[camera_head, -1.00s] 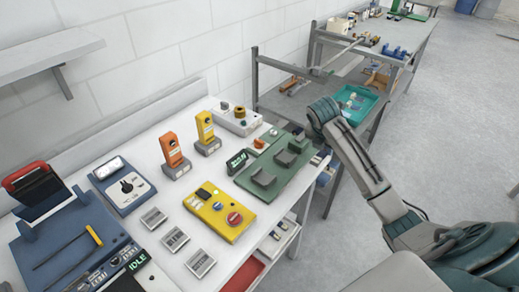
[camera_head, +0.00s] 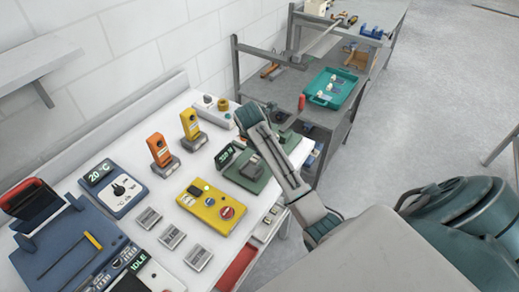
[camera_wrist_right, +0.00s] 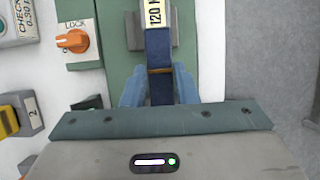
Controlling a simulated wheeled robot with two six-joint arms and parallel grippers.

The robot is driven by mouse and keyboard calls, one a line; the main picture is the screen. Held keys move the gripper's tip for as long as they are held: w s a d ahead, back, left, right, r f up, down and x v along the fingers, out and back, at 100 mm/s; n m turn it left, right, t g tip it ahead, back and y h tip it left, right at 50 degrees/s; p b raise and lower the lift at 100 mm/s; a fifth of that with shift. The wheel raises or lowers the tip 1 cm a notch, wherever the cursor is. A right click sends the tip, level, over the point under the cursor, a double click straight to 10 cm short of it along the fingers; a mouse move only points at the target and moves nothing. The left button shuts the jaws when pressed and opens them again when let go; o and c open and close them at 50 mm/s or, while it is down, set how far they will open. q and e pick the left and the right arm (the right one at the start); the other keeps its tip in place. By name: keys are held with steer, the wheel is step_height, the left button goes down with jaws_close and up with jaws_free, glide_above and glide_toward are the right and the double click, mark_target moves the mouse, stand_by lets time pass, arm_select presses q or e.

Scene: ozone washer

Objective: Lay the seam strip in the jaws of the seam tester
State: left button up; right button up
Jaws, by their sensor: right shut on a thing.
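The green seam tester (camera_head: 243,181) is on the white table in the head view, partly covered by my right arm. A grey jaw block (camera_head: 251,166) shows on it. In the right wrist view the tester's green bed (camera_wrist_right: 118,55) runs up the picture, with a grey jaw (camera_wrist_right: 133,33) near the top. My right gripper (camera_wrist_right: 160,90) is shut on the dark blue seam strip (camera_wrist_right: 158,48), which has a cream "120" tag (camera_wrist_right: 155,12) at its far part. The strip passes over the jaw; I cannot tell whether it touches. My left gripper is out of view.
An orange LOCK knob (camera_wrist_right: 73,41) is left of the strip. A yellow control box (camera_head: 211,206) and two orange-and-yellow handheld units (camera_head: 160,150) stand left of the tester. A teal tray (camera_head: 330,88) is on the bench behind. Open floor lies to the right.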

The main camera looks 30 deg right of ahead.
steer(key=shift+a, duration=0.35)
steer(key=f+p, duration=0.2)
steer(key=f, duration=0.1)
steer(key=shift+w+a+f, duration=0.1)
steer(key=shift+w+a, duration=0.05)
steer(key=shift+a, duration=0.2)
steer(key=shift+f, duration=0.25)
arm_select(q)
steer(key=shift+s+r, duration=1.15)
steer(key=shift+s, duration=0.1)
arm_select(e)
steer(key=o, duration=1)
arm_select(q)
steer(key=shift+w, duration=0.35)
